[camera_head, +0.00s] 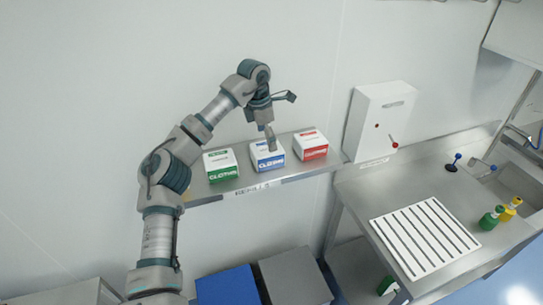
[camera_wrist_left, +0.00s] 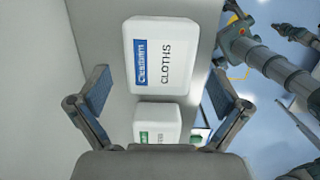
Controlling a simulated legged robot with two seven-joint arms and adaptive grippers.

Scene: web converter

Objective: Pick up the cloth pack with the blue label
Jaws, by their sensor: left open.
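The cloth pack with the blue label (camera_head: 268,163) is a white box in the middle of three on a metal wall shelf. In the left wrist view, this pack (camera_wrist_left: 172,60) shows its top with a blue strip and the word CLOTHS. My left gripper (camera_head: 269,139) is above the pack and hides part of its top in the head view. Its two fingers (camera_wrist_left: 160,76) are spread wide, with the pack seen between and beyond their tips. The jaws are open and empty; whether a finger touches the pack cannot be told. My right gripper is not in view.
A green-label pack (camera_head: 221,168) stands left of the blue one, a red-label pack (camera_head: 310,147) right. The wall is close behind the shelf (camera_head: 225,189). A white wall box (camera_head: 378,115) is to the right, above a metal bench with a slotted white panel (camera_head: 424,238).

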